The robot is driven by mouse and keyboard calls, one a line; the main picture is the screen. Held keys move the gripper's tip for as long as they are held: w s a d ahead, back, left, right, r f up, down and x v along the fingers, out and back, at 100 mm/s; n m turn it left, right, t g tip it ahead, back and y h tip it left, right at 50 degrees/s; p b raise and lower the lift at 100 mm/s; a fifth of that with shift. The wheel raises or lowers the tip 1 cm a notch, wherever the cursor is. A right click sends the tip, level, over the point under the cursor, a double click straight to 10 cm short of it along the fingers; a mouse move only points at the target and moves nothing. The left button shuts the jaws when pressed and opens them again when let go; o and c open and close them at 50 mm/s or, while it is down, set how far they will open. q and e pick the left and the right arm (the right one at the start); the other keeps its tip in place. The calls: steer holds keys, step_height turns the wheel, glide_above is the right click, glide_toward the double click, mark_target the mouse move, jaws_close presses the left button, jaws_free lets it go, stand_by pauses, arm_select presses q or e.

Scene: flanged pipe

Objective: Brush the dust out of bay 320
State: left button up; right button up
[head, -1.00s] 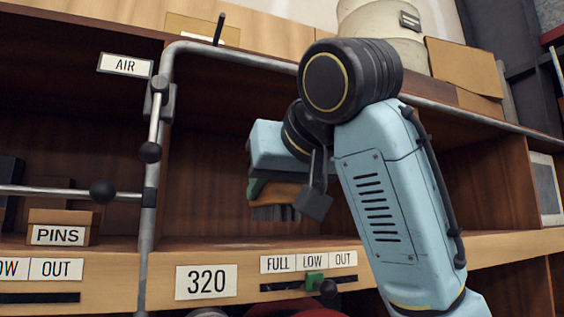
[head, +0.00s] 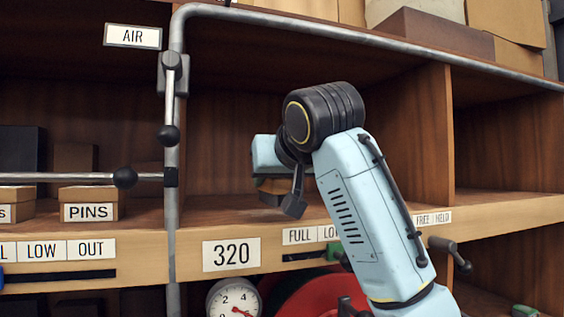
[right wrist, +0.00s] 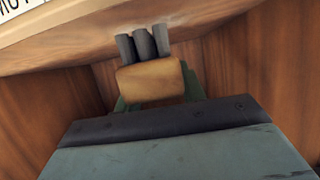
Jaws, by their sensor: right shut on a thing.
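Bay 320 is the open wooden compartment above the label 320 (head: 231,254); its bare floor (head: 215,216) shows no dust that I can make out. My right gripper (head: 270,180) is inside the bay, shut on a brush with a tan block (head: 272,186). In the right wrist view the brush (right wrist: 150,80) sits between the green fingers, its grey bristle tufts (right wrist: 145,44) pointing away from the gripper. Whether the bristles touch a surface is unclear. My left gripper is not in view.
A grey pipe (head: 172,225) runs up the bay's left edge, with a lever (head: 170,100) under the AIR label (head: 132,36). A wooden divider (head: 400,140) closes the right side. A PINS box (head: 90,204) stands left. A gauge (head: 234,299) and red reel (head: 305,295) are below.

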steer(key=w+p, duration=0.1)
steer(key=w+a+p, duration=0.1)
steer(key=w, duration=0.1)
steer(key=w+p, duration=0.1)
steer(key=shift+w+a+f+p, duration=0.25)
steer(key=shift+w+f+p, duration=0.05)
steer(key=shift+w+f, duration=0.05)
steer(key=shift+p+x, duration=0.6)
steer(key=shift+x, duration=0.3)
steer(key=shift+f+b, duration=0.3)
steer(key=shift+f, duration=0.35)
steer(key=shift+a, duration=0.1)
